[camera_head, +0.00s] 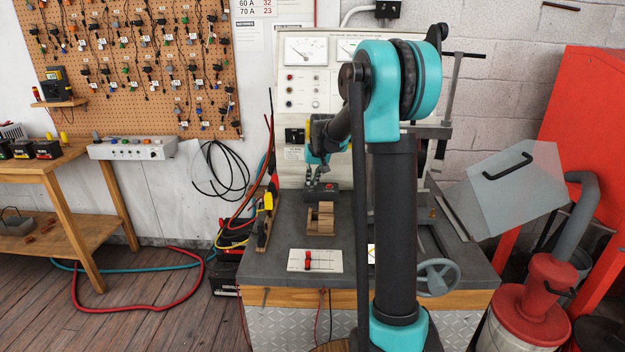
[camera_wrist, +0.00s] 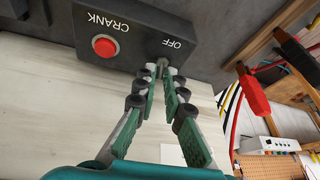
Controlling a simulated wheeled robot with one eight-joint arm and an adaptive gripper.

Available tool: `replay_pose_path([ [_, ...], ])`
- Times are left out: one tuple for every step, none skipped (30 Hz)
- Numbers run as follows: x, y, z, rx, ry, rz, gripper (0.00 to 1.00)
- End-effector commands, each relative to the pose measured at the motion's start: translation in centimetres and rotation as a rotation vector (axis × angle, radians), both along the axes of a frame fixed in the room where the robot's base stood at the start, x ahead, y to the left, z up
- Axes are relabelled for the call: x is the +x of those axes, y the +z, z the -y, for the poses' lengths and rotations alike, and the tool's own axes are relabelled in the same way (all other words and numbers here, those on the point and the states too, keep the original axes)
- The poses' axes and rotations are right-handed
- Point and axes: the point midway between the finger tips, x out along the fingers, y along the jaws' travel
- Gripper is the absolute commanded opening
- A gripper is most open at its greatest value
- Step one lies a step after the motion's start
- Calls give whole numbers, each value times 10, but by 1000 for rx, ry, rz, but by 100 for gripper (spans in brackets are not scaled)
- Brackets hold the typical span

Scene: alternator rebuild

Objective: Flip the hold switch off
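The switch box is a dark grey box with a red button marked CRANK and a label OFF (camera_wrist: 171,43). In the head view the box (camera_head: 318,194) sits on the bench top at the foot of the gauge panel. A small metal switch lever (camera_wrist: 162,63) shows beside the OFF label, largely hidden by my fingertips. My gripper (camera_wrist: 166,74) has its tips at the lever, with a visible gap between its green pads. Whether the pads touch the lever is unclear. In the head view my gripper (camera_head: 318,178) is just above the box.
A wooden block (camera_head: 320,216) stands in front of the box, and a white plate with a red slider (camera_head: 315,261) lies nearer the front edge. A gauge panel (camera_head: 305,85) rises behind. A clear tilted guard (camera_head: 510,185) is at the right.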

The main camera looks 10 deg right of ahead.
Motion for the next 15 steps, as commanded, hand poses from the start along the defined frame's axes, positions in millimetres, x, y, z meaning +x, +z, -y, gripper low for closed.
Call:
replay_pose_path([
  [0,0,0,0,0,0,0],
  [0,0,0,0,0,0,0],
  [0,0,0,0,0,0,0],
  [0,0,0,0,0,0,0],
  [0,0,0,0,0,0,0],
  [0,0,0,0,0,0,0],
  [0,0,0,0,0,0,0],
  [0,0,0,0,0,0,0],
  [0,0,0,0,0,2,0],
  [0,0,0,-1,0,4,0],
  [-1,0,0,-1,0,7,0],
  [-1,0,0,-3,0,14,0],
  [-1,0,0,-4,0,21,0],
  [-2,0,0,-6,0,28,0],
  [-2,0,-1,-8,0,41,0],
])
